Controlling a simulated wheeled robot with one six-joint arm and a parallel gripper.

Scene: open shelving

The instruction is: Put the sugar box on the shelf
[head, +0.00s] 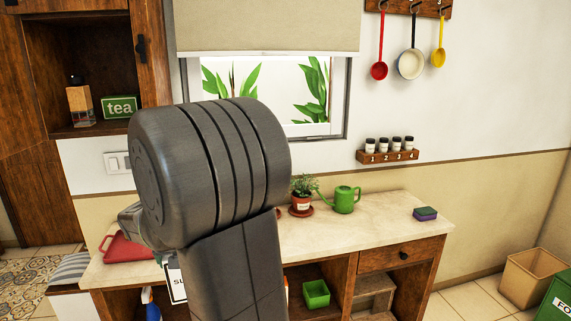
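The sugar box (175,286) shows only in part, as a white face with the black letters "SU" near the counter's front edge. My dark grey arm covers its right side. I cannot tell whether it is held or resting on something. My gripper's fingers are hidden behind my arm, which fills the middle of the view.
The pale counter (385,222) holds a potted plant (301,205), a green watering can (344,199), a sponge (425,213) and a red tray or board (127,248). A green bin (315,294) stands in the compartments below. The shelf's right side beside the tea box is narrow; an open cabinet door (148,50) borders it.

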